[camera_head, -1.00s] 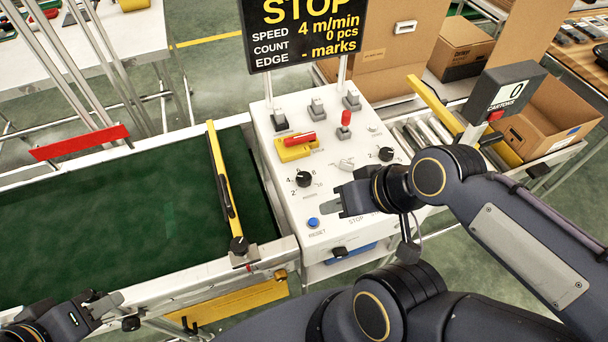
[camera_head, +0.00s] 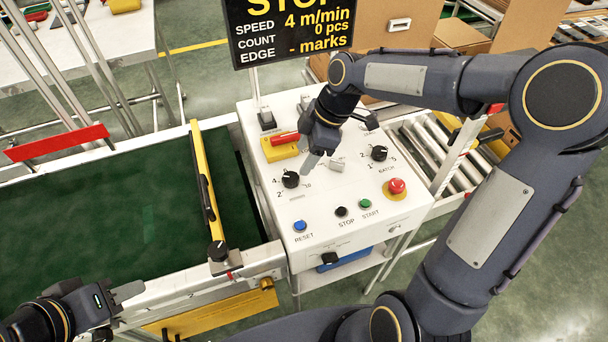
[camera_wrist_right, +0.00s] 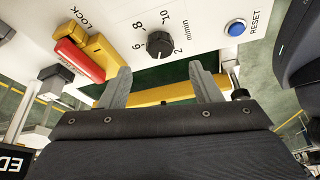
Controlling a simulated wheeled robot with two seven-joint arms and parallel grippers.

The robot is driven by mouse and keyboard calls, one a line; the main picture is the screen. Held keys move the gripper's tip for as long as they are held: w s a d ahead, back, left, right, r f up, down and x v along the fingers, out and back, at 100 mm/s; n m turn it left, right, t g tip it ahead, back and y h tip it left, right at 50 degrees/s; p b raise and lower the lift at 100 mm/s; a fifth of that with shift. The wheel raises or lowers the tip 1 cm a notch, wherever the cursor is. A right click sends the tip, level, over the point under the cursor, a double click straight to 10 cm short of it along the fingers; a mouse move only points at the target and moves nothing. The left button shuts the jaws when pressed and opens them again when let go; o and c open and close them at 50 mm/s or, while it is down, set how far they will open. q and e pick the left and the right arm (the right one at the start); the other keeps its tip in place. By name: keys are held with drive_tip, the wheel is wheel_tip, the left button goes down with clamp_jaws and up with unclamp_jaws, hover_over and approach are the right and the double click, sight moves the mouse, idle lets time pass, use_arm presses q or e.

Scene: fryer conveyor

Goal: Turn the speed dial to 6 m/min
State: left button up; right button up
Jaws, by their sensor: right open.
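The speed dial (camera_head: 290,179) is a black knob on the white control panel, with numbers around it. In the right wrist view the dial (camera_wrist_right: 159,44) shows beyond my fingertips, about midway between them, with 2, 6, 8 and 10 readable. The display (camera_head: 292,30) reads 4 m/min. My right gripper (camera_head: 312,160) is open and empty, just above and right of the dial, apparently apart from it; its two spread fingers show in the wrist view (camera_wrist_right: 160,70). My left gripper (camera_head: 125,292) is at the lower left, away from the panel; its jaw opening is unclear.
A red handle on a yellow lock block (camera_head: 279,150) sits close behind the dial. The batch dial (camera_head: 379,153), red stop button (camera_head: 397,187) and blue reset button (camera_head: 299,226) share the panel. The green conveyor belt (camera_head: 90,235) lies left.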

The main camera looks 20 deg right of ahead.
sight(291, 177)
drive_tip(key=x, duration=0.7)
drive_tip(key=shift+a+f, duration=0.25)
drive_tip(key=shift+f, duration=0.1)
drive_tip(key=c, duration=1)
